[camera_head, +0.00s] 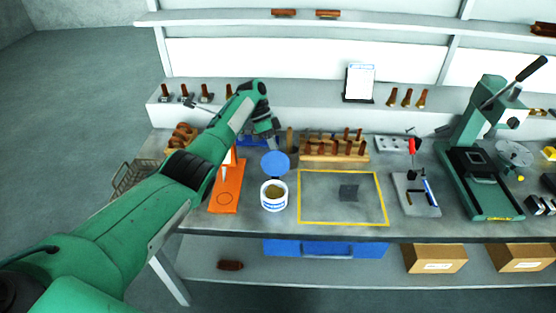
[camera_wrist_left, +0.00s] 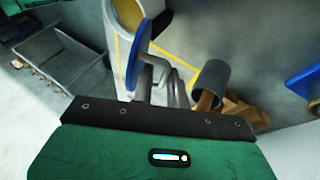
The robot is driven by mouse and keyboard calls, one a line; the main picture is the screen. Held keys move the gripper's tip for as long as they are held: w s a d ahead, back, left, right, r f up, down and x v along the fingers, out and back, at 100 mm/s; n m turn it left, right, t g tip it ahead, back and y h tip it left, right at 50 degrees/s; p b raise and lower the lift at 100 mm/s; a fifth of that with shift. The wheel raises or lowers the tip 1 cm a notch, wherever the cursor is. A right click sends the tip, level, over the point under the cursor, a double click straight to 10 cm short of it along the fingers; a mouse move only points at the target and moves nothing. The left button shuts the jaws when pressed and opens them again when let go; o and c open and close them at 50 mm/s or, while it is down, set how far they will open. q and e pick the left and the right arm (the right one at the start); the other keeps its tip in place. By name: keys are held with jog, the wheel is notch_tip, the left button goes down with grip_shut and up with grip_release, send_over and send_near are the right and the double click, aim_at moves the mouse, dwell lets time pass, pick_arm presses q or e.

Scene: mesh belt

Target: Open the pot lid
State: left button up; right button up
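The white pot (camera_head: 273,197) with a blue label stands on the bench, its top open and yellowish-brown contents showing. Its round blue lid (camera_head: 275,163) is tilted up at the pot's far side. In the left wrist view the lid (camera_wrist_left: 135,52) is seen nearly edge-on beside the pot's open mouth (camera_wrist_left: 128,14). My left gripper (camera_head: 271,143) is just behind the lid. Its grey fingers (camera_wrist_left: 160,82) are close to the lid's back; whether they touch it or how far apart they are is unclear. My right gripper is not in view.
An orange board (camera_head: 227,195) lies left of the pot. A yellow-outlined area (camera_head: 320,210) with a dark square is to the right. A wooden rack of tools (camera_head: 333,152) stands behind it. A green press (camera_head: 475,170) is far right.

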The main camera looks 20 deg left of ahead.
pick_arm(q)
jog(key=b+v, duration=0.4)
jog(key=v, duration=0.6)
jog(key=shift+a+r, duration=0.15)
jog(key=shift+r, duration=0.1)
jog(key=shift+w, duration=0.1)
